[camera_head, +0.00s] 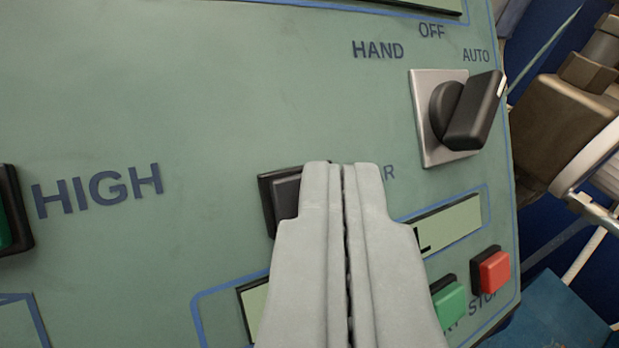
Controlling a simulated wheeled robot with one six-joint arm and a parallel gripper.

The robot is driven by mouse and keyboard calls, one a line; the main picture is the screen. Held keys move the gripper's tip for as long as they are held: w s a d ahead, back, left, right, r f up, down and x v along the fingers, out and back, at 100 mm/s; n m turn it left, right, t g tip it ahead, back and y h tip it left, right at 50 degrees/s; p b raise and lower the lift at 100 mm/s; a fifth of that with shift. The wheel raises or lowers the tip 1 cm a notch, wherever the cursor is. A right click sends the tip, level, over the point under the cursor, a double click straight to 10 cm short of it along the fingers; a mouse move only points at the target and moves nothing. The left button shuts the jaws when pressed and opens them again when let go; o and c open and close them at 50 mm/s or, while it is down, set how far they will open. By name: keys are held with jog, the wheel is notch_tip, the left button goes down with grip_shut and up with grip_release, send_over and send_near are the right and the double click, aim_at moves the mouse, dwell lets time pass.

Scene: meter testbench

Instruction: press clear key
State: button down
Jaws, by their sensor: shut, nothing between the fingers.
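The clear key (284,196) is a dark, square push key in a black frame on the green panel (230,110). My gripper hides its right part and most of its label, of which only a last letter "R" shows. My gripper (342,168) is shut and empty, with its grey fingertips in front of the key's right side. I cannot tell whether the fingertips touch the key or stop short of it.
A black rotary switch (465,112) marked HAND, OFF and AUTO sticks out at upper right, turned toward AUTO. A green button (449,304) and a red button (491,271) are at lower right. Another green button (5,222) is at the left edge, beside HIGH. Pipework (565,130) stands beyond the panel's right edge.

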dwell(0.3)
jog(key=shift+s+d+r, duration=0.3)
jog(key=shift+s+r, duration=0.15)
jog(key=shift+r, duration=0.05)
jog(key=shift+s+d+r, duration=0.55)
jog(key=shift+s+r, duration=0.25)
jog(key=shift+r, duration=0.05)
jog(key=shift+s+d+r, duration=0.5)
jog(key=shift+s+r, duration=0.3)
jog(key=shift+r, duration=0.05)
jog(key=shift+s+d+r, duration=0.3)
jog(key=shift+s+r, duration=0.1)
jog(key=shift+r, duration=0.05)
dwell(3.0)
